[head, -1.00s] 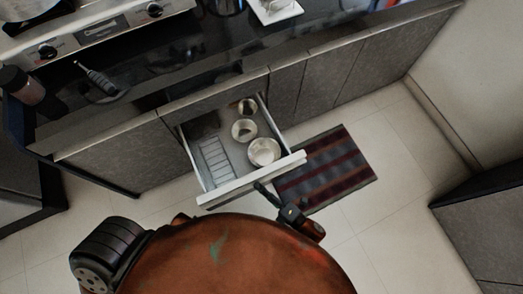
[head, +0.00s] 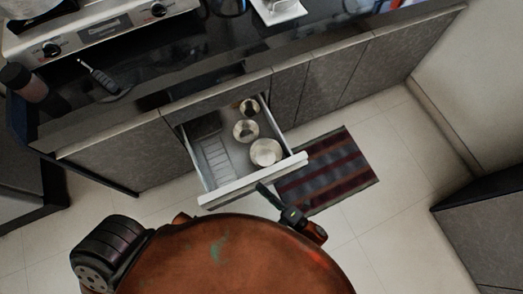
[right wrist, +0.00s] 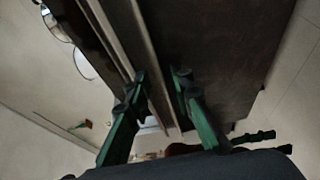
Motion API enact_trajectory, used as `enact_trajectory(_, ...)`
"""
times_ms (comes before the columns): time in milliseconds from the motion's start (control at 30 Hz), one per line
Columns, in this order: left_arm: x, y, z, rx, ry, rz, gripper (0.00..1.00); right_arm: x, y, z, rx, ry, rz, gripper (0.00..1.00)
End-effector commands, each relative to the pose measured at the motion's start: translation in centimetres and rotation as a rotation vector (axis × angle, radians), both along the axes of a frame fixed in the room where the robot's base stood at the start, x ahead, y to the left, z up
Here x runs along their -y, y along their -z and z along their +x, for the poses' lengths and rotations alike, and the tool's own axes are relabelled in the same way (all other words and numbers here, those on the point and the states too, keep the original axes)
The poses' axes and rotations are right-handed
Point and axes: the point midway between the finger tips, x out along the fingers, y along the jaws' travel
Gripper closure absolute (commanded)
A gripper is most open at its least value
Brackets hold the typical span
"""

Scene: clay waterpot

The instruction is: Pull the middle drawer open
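The drawer (head: 253,181) stands pulled out from the cabinet under the counter in the head view, its pale front edge toward me. Several round metal pots or bowls (head: 265,152) and a ribbed rack (head: 216,160) are inside. My right gripper (head: 263,188) is just in front of the drawer's front, right of its middle. In the right wrist view its two green fingers (right wrist: 161,76) are parted, with a pale edge of the drawer front (right wrist: 151,55) running between them. Whether they touch it I cannot tell. My left gripper is not in view.
A striped mat (head: 326,171) lies on the floor to the right of the drawer. Closed cabinet doors (head: 335,83) are on either side of it. A dark cabinet (head: 487,235) stands at the far right. The tiled floor between is clear.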

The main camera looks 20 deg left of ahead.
Motion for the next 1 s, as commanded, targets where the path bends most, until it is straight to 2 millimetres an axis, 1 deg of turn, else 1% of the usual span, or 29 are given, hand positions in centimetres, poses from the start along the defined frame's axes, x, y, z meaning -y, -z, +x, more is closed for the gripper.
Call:
enact_trajectory(167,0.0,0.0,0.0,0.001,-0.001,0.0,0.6,3.1,0.2,-1.0,-0.002,0.002,-0.004,0.79)
enact_trajectory(300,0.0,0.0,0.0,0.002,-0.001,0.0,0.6,6.0,0.2,-1.9,-0.002,0.002,-0.004,0.79)
enact_trajectory(400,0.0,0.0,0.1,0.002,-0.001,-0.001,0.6,7.8,0.2,-2.4,-0.002,0.002,-0.004,0.79)
enact_trajectory(500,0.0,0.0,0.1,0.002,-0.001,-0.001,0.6,9.2,0.1,-2.9,-0.003,0.002,-0.002,0.79)
enact_trajectory(600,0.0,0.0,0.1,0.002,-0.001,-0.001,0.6,10.2,0.1,-3.1,-0.002,0.002,-0.002,0.79)
enact_trajectory(700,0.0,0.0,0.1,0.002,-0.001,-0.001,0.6,10.7,0.0,-3.3,-0.001,0.002,-0.001,0.79)
enact_trajectory(1000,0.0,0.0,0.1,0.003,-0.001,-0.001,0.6,10.9,0.0,-3.4,-0.001,0.002,-0.001,0.79)
